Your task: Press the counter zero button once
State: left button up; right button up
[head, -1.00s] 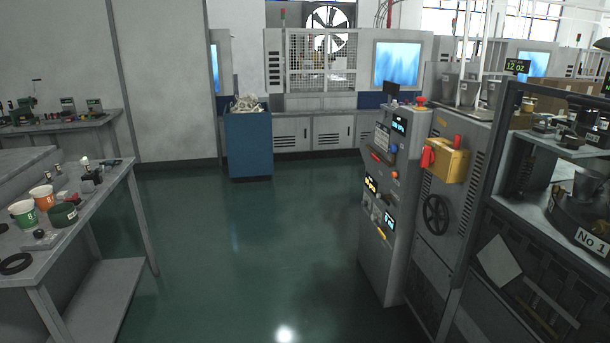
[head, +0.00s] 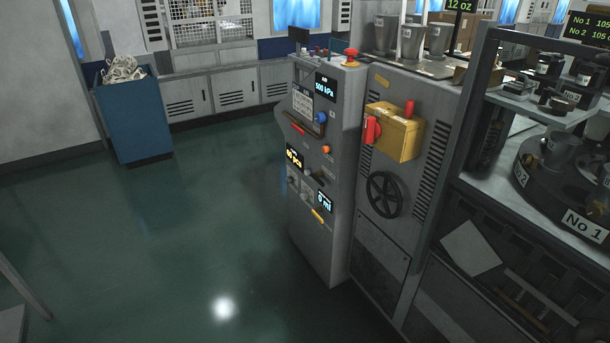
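The grey control cabinet (head: 330,245) stands right of centre, its narrow panel facing left. I cannot tell which control is the counter zero button; no label is legible. Neither of my grippers is in view.
A red mushroom button (head: 351,55) tops the cabinet. A yellow box (head: 395,133) with red handles and a black handwheel (head: 384,194) are on the machine to its right. A blue bin (head: 133,125) stands far left. The green floor (head: 190,240) before the cabinet is clear.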

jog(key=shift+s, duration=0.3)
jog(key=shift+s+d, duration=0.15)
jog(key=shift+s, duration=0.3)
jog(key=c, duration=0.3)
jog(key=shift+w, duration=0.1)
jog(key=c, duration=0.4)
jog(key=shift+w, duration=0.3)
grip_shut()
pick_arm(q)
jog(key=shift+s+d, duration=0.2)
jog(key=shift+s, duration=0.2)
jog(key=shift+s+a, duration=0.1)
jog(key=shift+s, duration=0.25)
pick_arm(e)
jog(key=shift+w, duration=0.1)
